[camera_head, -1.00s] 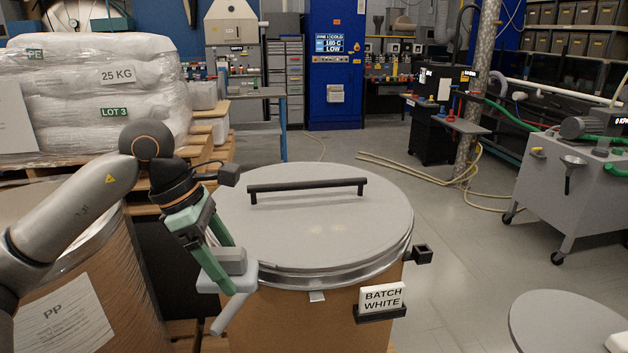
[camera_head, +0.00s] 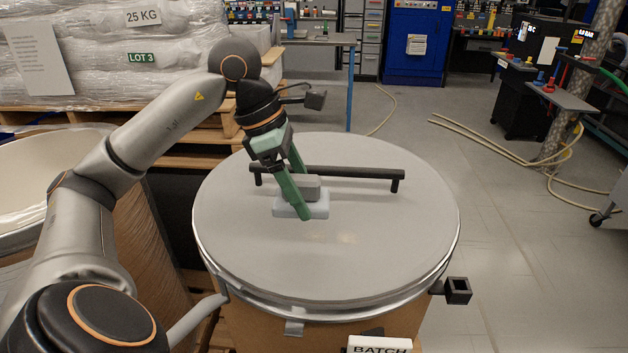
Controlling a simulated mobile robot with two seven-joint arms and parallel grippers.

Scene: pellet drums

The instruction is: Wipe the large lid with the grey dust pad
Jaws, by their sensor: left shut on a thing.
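The large lid (camera_head: 360,260) is a round grey disc on a brown drum, with a black bar handle (camera_head: 350,172) across its far half. Faint pale smudges show on its middle. My left gripper (camera_head: 302,200) is shut on the grey dust pad (camera_head: 312,208), a pale block with a darker grip on top. The pad is over the lid, just in front of the handle's left half, and appears to rest on the surface. The fingers hide part of the pad and handle. My right gripper is not in view.
A sign reading BATCH (camera_head: 380,345) and a black bracket (camera_head: 457,290) stick out from the drum's front and right. An open drum (camera_head: 25,190) stands at left, with wrapped sacks (camera_head: 120,60) behind. Hoses (camera_head: 500,145) lie on the floor at right.

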